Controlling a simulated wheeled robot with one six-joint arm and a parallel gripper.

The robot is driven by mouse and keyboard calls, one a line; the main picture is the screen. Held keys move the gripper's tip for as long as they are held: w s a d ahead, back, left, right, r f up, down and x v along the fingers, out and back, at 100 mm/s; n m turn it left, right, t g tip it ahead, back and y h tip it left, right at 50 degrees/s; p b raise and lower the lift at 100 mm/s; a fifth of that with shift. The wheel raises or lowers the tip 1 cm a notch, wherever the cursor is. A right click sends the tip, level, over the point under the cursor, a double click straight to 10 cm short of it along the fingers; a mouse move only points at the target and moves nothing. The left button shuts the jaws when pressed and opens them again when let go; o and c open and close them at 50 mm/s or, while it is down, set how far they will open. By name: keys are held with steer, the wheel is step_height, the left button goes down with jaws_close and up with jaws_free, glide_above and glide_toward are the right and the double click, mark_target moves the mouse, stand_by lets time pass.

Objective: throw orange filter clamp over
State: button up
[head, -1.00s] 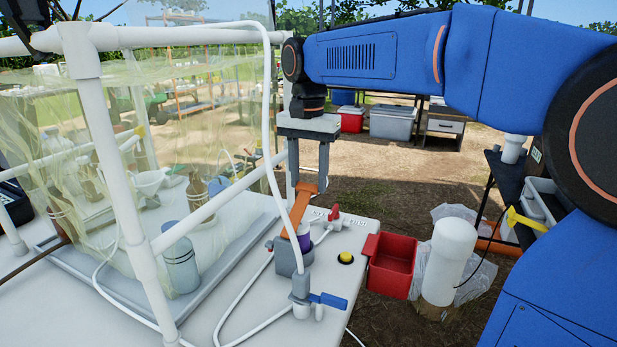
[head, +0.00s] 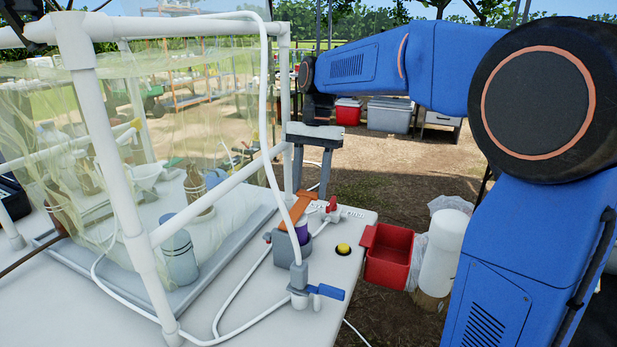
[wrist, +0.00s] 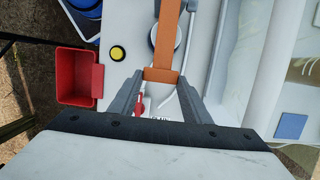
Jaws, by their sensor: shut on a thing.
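The orange filter clamp (head: 297,212) is a flat bar slanting across the top of the purple filter (head: 302,234) in its grey holder (head: 293,251) near the table's corner. In the wrist view the clamp (wrist: 166,45) runs from the round filter to its wider end between my fingers. My gripper (head: 310,190), also in the wrist view (wrist: 161,80), is shut on that end from above. The clamp covers part of the filter. I cannot tell how the clamp's pivot stands.
A red-handled valve (head: 332,206) and a yellow button (head: 343,249) sit close by. A blue-handled valve (head: 326,291) with white tubing stands nearer. A red bin (head: 388,257) hangs at the table edge. A white-framed clear enclosure (head: 140,240) stands left.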

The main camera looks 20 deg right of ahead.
steer(key=shift+w+d+f, duration=0.2)
steer(key=shift+f, duration=0.6)
steer(key=o, duration=1.5)
steer(key=shift+w+f, duration=0.1)
steer(key=shift+r, duration=0.2)
steer(key=v, duration=1.7)
steer(key=shift+r, duration=0.1)
